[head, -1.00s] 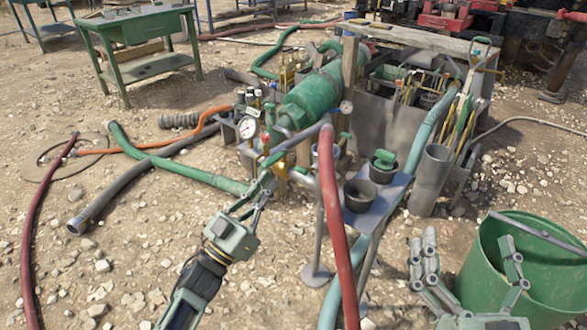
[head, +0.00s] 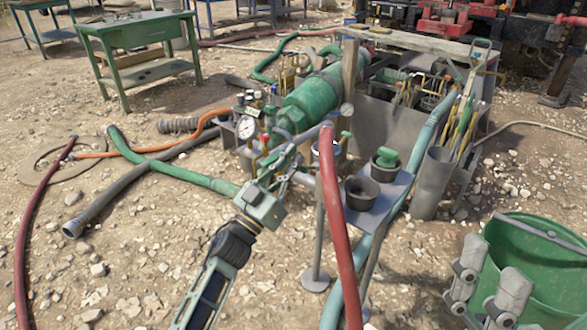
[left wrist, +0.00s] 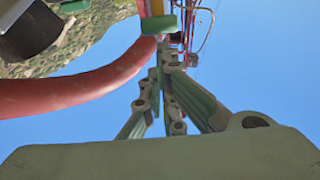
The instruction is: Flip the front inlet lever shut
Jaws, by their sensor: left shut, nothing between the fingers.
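My left gripper (head: 290,152) reaches in from the lower left to the front of the pump's pipework. Its fingers are shut and hold nothing. In the left wrist view the closed fingertips (left wrist: 170,45) appear just below a green lever (left wrist: 158,24) on a yellow fitting, likely the front inlet lever. I cannot tell whether they touch it. In the head view the gripper hides most of that valve. My right gripper (head: 488,280) is at the lower right, its fingers apart and empty, in front of the green bucket.
A red hose (head: 332,220) arches down just right of my left gripper. A small stand (head: 385,202) carries black cups. A pressure gauge (head: 247,127) and the green pump body (head: 312,100) lie behind. The green bucket (head: 545,260) stands at lower right. Hoses cross the gravel at left.

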